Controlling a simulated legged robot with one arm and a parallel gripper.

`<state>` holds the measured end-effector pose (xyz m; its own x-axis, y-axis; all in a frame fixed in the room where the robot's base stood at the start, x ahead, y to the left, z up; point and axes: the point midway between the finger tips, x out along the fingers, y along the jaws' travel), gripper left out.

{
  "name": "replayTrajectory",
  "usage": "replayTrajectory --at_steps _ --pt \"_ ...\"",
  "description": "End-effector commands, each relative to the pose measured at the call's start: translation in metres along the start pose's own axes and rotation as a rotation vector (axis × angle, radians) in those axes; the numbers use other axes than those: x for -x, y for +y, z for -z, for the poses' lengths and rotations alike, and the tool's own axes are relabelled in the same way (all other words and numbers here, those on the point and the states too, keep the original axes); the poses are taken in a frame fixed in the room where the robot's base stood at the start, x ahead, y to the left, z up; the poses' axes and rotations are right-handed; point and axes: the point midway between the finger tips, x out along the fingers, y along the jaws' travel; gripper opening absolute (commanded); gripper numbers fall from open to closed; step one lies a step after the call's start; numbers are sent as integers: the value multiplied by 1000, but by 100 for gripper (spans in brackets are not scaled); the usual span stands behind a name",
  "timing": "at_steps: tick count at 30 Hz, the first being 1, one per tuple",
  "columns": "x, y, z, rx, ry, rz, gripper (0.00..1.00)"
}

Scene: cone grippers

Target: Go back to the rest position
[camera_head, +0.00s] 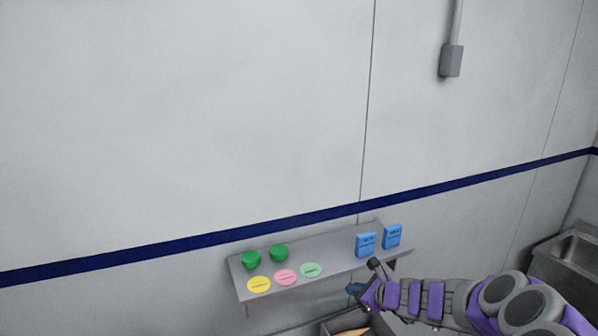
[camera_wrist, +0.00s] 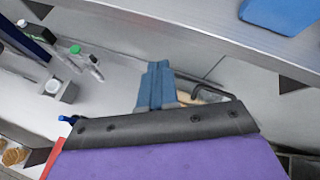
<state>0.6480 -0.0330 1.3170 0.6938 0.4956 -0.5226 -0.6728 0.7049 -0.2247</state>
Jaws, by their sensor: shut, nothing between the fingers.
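My gripper (camera_head: 356,289) is at the lower right in the head view, just in front of the wall shelf (camera_head: 330,285) and below its front edge. In the wrist view its blue fingers (camera_wrist: 155,86) are together with nothing between them. The arm reaches in from the lower right corner.
The shelf holds two green bowls (camera_head: 251,259), yellow (camera_head: 259,285), pink (camera_head: 286,277) and green (camera_head: 311,270) discs, and two blue boxes (camera_head: 366,244). A sink (camera_head: 575,250) stands at right. A tan object (camera_wrist: 210,96) lies behind the fingers.

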Motion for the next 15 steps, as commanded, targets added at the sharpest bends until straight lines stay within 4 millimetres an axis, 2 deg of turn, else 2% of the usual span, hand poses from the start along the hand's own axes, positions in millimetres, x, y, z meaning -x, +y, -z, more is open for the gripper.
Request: replayTrajectory --at_steps 1,3,7,11,15 --pt "-1 24 -14 120 -29 -48 0" --pt "2 59 -34 277 -65 -124 0" --pt "16 127 -54 566 -113 -262 0" --pt "36 192 -52 845 -141 -400 0" --pt "62 254 -27 1123 -145 -556 0"
